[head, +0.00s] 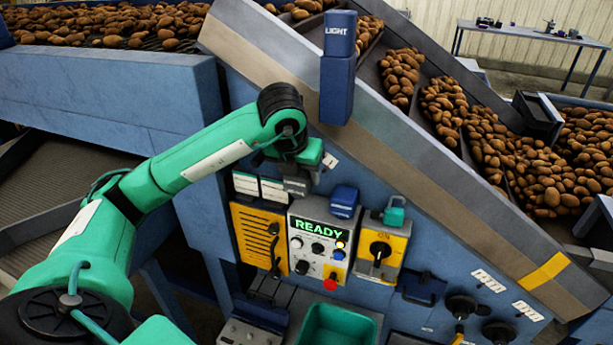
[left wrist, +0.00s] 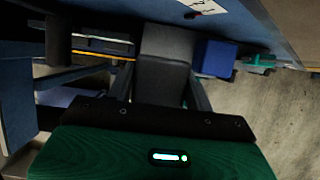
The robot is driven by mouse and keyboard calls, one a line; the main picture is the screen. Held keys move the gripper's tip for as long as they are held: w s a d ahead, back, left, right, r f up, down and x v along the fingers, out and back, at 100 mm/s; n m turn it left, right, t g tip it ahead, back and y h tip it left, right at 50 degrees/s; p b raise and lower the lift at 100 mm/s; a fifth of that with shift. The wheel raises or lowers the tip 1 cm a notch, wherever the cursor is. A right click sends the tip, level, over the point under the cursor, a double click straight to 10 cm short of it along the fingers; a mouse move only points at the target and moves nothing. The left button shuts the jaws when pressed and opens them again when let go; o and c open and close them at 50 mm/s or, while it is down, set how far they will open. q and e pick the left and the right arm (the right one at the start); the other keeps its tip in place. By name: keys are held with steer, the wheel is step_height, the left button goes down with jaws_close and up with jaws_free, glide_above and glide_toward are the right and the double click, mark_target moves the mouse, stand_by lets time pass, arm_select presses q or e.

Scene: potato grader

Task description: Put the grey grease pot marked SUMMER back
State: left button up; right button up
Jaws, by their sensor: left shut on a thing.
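My left gripper (head: 297,183) is in front of the blue machine wall, above the control box with the READY display. It is shut on a grey block-shaped thing, which shows between its fingers in the left wrist view as the grey pot (left wrist: 166,45). No SUMMER marking can be read on it in either view. In the head view the gripper and arm hide most of it. A white label (head: 332,160) is on the wall just right of the gripper. I do not see my right gripper.
Below are the READY control box (head: 310,248), a yellow slotted lever plate (head: 250,245), a blue cap (head: 344,195) and a yellow switch box with a green padlock (head: 393,216). A blue LIGHT box (head: 338,75) stands close right. A green bin (head: 335,328) is at the bottom.

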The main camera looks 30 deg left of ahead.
arm_select(q)
steer(key=w+f+p, duration=0.1)
steer(key=w, duration=0.1)
steer(key=w+a+f+p, duration=0.1)
steer(key=f, duration=0.1)
steer(key=shift+w+f+p, duration=0.1)
steer(key=shift+w+p, duration=0.25)
step_height(320, 180, down, 3)
steer(key=shift+d+r+p, duration=0.1)
steer(key=shift+r+p, duration=0.1)
steer(key=shift+p, duration=0.7)
steer(key=shift+w+f+p, duration=0.2)
steer(key=shift+f+p, duration=0.2)
steer(key=shift+p, duration=0.05)
steer(key=shift+f, duration=0.15)
